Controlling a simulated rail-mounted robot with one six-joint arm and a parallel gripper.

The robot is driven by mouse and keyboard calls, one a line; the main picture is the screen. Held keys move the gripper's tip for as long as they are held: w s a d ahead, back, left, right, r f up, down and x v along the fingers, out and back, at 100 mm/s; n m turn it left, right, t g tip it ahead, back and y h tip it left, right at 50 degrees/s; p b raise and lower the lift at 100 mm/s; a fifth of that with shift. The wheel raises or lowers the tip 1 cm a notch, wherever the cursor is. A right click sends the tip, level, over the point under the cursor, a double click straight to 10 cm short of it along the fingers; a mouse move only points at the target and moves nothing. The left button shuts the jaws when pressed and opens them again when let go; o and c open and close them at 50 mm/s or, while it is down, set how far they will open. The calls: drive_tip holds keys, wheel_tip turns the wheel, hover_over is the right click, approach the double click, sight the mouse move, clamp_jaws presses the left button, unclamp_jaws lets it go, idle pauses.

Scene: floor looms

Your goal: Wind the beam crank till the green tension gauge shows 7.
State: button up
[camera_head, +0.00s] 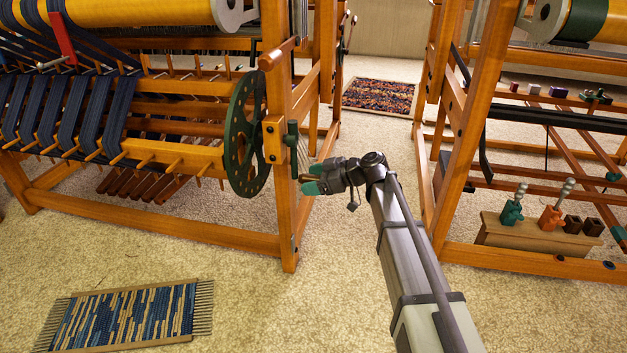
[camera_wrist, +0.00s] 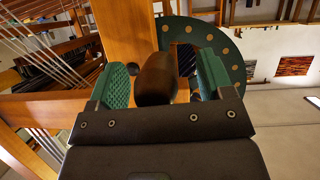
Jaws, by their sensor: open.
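My gripper (camera_head: 309,179) is at the front post of the left loom, just right of a large green disc (camera_head: 247,135) with holes round its rim. Its green-padded fingers are open. In the wrist view, a dark brown rounded handle (camera_wrist: 155,78) sits between the two pads, with gaps seen at its sides; it looks like the crank's grip. A dark green fitting (camera_head: 291,146) is on the post above the gripper. The green disc also shows behind the handle in the wrist view (camera_wrist: 236,66). I can make out no gauge reading in either view.
The left loom's post (camera_head: 281,215) stands close beside my gripper. A second loom (camera_head: 470,120) stands to the right, with a wooden block (camera_head: 500,236) of coloured fittings on its low rail. A woven mat (camera_head: 125,315) lies front left.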

drive_tip(key=p+v, duration=0.2)
drive_tip(key=v, duration=0.5)
drive_tip(key=shift+p, duration=0.35)
